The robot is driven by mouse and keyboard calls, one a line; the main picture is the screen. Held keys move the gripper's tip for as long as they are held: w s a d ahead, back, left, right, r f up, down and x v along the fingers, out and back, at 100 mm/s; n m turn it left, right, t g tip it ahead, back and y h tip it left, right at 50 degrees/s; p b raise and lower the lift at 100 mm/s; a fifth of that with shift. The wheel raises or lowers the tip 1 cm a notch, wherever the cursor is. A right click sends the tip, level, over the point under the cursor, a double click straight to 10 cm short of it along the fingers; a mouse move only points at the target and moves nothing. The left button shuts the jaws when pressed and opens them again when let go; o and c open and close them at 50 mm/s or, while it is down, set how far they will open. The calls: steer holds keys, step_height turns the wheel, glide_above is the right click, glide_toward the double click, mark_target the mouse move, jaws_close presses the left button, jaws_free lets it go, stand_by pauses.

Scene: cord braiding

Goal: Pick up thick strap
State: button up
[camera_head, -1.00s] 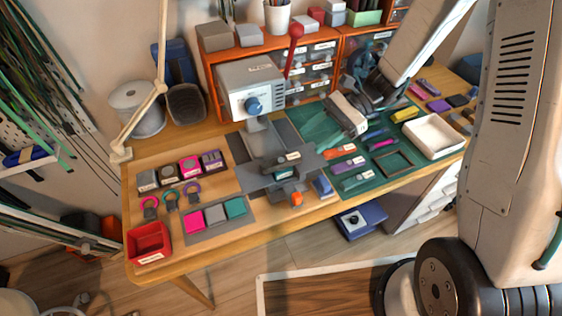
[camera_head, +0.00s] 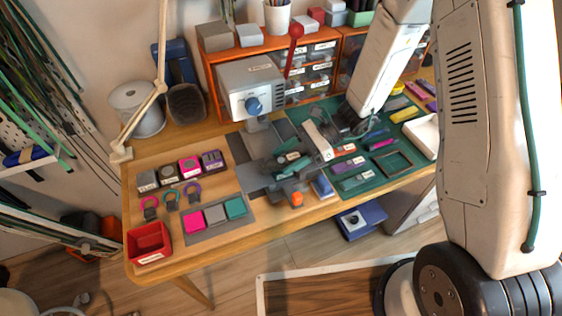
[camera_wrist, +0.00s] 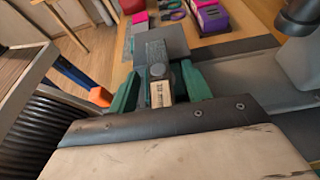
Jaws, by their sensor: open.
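A dark grey piece with a pale label (camera_wrist: 161,92), which looks like the thick strap, lies on the grey work plate in front of the press. Its lettering is too small to read surely. My gripper (camera_wrist: 159,76) is open, with one teal finger on each side of this piece in the wrist view. I cannot tell whether the fingers touch it. In the head view my gripper (camera_head: 290,166) is low over the plate and largely covers the piece.
The grey press (camera_head: 251,88) with its red-knobbed lever stands close behind. An orange knob (camera_head: 297,199) and a blue block (camera_head: 322,186) sit near the front. Labelled purple (camera_head: 348,164) and teal (camera_head: 357,181) pieces lie on the green mat to the right.

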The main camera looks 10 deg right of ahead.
steer(key=c, duration=1.1)
steer(key=shift+o, duration=0.2)
steer(key=shift+r, duration=0.15)
